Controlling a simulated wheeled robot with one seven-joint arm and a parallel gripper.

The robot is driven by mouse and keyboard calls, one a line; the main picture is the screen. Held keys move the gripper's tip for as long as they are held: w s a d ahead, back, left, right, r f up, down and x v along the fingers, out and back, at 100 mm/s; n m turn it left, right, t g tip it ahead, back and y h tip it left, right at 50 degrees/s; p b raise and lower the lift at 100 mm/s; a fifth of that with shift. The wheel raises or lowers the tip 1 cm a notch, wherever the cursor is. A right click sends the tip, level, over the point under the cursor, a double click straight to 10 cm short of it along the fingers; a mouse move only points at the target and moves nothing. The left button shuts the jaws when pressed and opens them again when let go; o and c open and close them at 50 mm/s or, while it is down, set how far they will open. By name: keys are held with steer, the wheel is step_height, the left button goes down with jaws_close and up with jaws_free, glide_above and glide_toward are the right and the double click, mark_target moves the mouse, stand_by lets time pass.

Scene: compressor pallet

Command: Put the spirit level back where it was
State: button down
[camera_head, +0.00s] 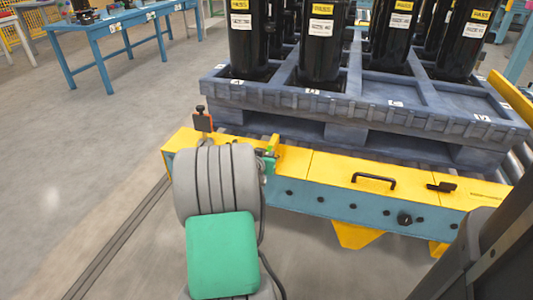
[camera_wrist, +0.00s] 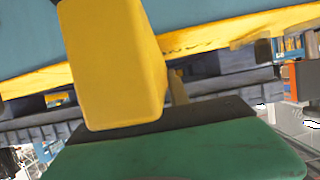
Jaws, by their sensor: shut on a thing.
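A yellow block (camera_wrist: 115,60), which I take to be the spirit level, fills the upper left of the wrist view, close to the camera. It stands against the dark pad and green body of my gripper (camera_wrist: 165,125). In the head view, my gripper (camera_head: 268,163) is mostly hidden behind my grey and green arm, at the yellow ledge of the conveyor. A small yellow piece (camera_head: 274,143) shows just above it. My gripper is shut on the level. The fingertips and the level's far end are hidden, and I cannot tell whether it touches the ledge.
The yellow conveyor ledge (camera_head: 335,168) carries a black handle (camera_head: 373,181) and a small dark fitting (camera_head: 441,187). An orange-and-black device (camera_head: 202,121) stands at its left end. Behind is a grey pallet (camera_head: 365,110) with black compressors (camera_head: 321,45). Floor to the left is clear before a blue table (camera_head: 100,30).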

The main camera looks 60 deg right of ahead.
steer(key=shift+f+b, duration=0.6)
stand_by(0.3)
steer(key=c, duration=1.2)
jaws_free()
steer(key=shift+o, duration=0.2)
steer(key=shift+a, duration=0.1)
